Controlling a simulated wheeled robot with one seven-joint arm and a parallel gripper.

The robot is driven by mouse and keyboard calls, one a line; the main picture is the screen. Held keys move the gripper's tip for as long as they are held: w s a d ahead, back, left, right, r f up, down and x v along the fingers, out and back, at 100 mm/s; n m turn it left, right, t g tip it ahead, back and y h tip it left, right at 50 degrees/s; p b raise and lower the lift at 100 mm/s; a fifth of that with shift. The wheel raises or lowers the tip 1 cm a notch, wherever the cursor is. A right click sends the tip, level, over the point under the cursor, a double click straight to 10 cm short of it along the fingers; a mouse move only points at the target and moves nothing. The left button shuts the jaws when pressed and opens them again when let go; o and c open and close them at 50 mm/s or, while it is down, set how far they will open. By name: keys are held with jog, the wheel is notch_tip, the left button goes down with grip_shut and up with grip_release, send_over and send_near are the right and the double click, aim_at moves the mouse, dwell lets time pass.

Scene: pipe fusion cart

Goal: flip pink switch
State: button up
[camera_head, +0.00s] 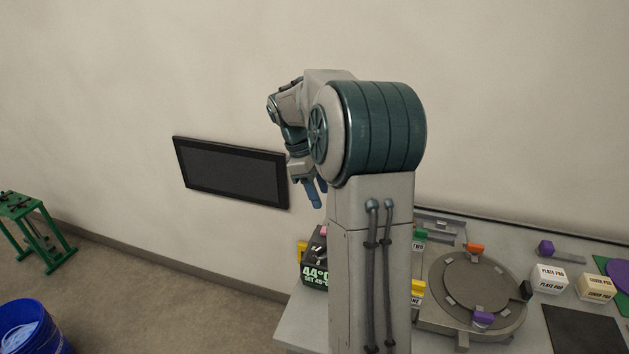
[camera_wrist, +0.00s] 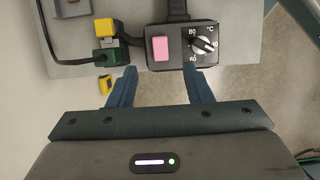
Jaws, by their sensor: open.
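The pink switch (camera_wrist: 161,49) sits on a dark control box (camera_wrist: 176,63) beside a round temperature dial (camera_wrist: 203,45) in the wrist view. My gripper (camera_wrist: 160,84) is open, and its two blue fingers point toward the box with nothing between them. The pink switch lies ahead of the gap between the fingertips; whether anything touches it is not clear. A small pink patch (camera_head: 323,230) shows on top of that box, partly behind my arm.
In the wrist view, a yellow block (camera_wrist: 104,27) and a green connector (camera_wrist: 105,56) are left of the box. In the head view, a round grey fixture (camera_head: 470,285) and labelled blocks (camera_head: 549,279) stand on the bench. A dark screen (camera_head: 230,172) hangs on the wall.

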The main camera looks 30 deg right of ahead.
jog(key=v, duration=0.3)
jog(key=shift+r, duration=0.25)
dwell(0.4)
